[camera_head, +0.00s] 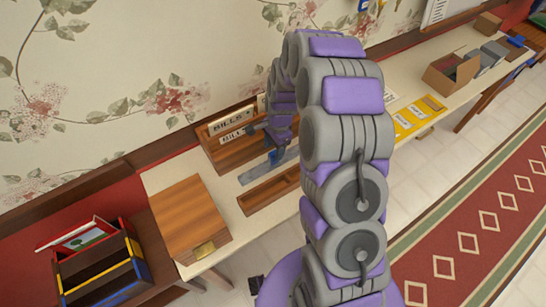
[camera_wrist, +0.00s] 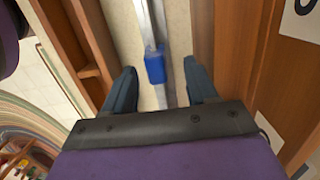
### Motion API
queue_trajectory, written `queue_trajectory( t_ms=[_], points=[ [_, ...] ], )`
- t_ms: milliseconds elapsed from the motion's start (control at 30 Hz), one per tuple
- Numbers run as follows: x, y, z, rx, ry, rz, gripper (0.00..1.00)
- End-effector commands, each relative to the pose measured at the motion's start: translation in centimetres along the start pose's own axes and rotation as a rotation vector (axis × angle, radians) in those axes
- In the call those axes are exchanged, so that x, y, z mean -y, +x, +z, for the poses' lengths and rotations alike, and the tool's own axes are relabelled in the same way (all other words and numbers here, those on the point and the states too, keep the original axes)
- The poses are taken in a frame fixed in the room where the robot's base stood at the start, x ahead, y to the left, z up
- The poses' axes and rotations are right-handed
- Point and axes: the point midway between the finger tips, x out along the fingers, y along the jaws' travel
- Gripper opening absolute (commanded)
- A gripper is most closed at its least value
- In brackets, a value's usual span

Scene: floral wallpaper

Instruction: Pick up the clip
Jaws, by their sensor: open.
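A small bright blue piece, which looks like the clip (camera_wrist: 155,66), shows in the wrist view on a narrow grey metal strip (camera_wrist: 148,22). My gripper (camera_wrist: 159,67) is open, with one dark blue finger on either side of the blue piece. Both fingers look apart from it; the height gap is hard to tell. In the head view my gripper (camera_head: 276,148) is low over the table beside the grey strip (camera_head: 262,168). The arm and fingers partly hide that spot, so the clip is hard to tell apart there.
A wooden letter rack (camera_head: 232,153) marked BILLS stands behind the gripper, against the wall. A shallow wooden tray (camera_head: 268,190) lies in front. A wooden box (camera_head: 190,218) is at the left. Yellow items (camera_head: 415,117) and an open cardboard box (camera_head: 450,75) are farther right.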

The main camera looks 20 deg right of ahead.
Motion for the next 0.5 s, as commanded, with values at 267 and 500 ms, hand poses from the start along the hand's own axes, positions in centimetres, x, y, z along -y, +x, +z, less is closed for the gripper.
queue_trajectory(
  t_ms=[267,500],
  points=[
    [-0.4,4.1,0.1,0.001,-0.002,0.004,0.57],
    [-0.4,4.5,0.0,0.0,-0.001,0.001,0.57]
  ],
)
